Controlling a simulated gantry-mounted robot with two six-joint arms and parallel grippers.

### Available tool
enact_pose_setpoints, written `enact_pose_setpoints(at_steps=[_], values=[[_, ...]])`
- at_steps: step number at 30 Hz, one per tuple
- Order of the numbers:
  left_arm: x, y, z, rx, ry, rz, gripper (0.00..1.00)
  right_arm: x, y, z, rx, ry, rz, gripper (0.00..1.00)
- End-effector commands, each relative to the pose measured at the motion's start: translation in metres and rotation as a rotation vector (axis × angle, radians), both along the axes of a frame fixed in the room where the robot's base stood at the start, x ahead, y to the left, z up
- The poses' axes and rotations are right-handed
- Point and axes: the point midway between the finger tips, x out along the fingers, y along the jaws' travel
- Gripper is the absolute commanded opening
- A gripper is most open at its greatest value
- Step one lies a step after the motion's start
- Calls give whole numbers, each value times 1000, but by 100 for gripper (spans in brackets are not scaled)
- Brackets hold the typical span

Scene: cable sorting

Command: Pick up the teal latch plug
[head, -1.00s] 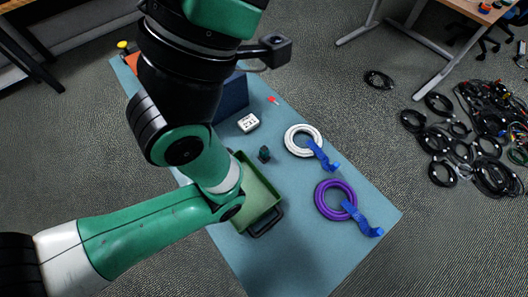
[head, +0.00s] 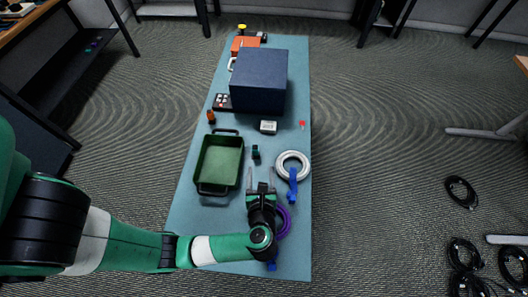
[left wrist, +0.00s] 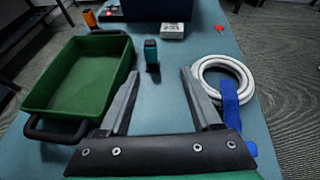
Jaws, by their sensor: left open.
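The teal latch plug (head: 255,152) stands upright on the blue-grey table, just right of the green tray. In the left wrist view the plug (left wrist: 151,55) shows a teal upper part and a dark base, ahead of and between my fingertips. My left gripper (head: 261,180) is open and empty, a short way on the near side of the plug. Its two grey fingers (left wrist: 159,78) spread apart in the left wrist view, with nothing between them. My right gripper is not in view.
The green tray (head: 201,187) with dark handles lies left of the plug. A white cable coil (head: 281,164) with a blue strap lies right, a purple coil (head: 286,221) partly under my left gripper. A dark blue box (head: 259,80) and small white device (head: 268,127) stand beyond.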

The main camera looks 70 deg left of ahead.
Motion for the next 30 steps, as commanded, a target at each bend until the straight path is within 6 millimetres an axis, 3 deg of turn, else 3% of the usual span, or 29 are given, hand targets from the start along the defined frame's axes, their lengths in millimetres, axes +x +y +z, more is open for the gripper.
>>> enact_pose_setpoints(at_steps=[3, 8, 15, 23, 30], values=[[-11, -4, 0, 16, 37, -29, 65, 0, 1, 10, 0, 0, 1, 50], [-7, 0, -5, 14, 30, -28, 65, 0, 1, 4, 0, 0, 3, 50], [8, 38, -24, 15, 30, -24, 65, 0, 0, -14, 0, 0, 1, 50], [15, 51, -27, 15, 29, -30, 65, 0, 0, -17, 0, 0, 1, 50], [23, 81, -49, 15, 27, -25, 65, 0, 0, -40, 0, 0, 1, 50]])
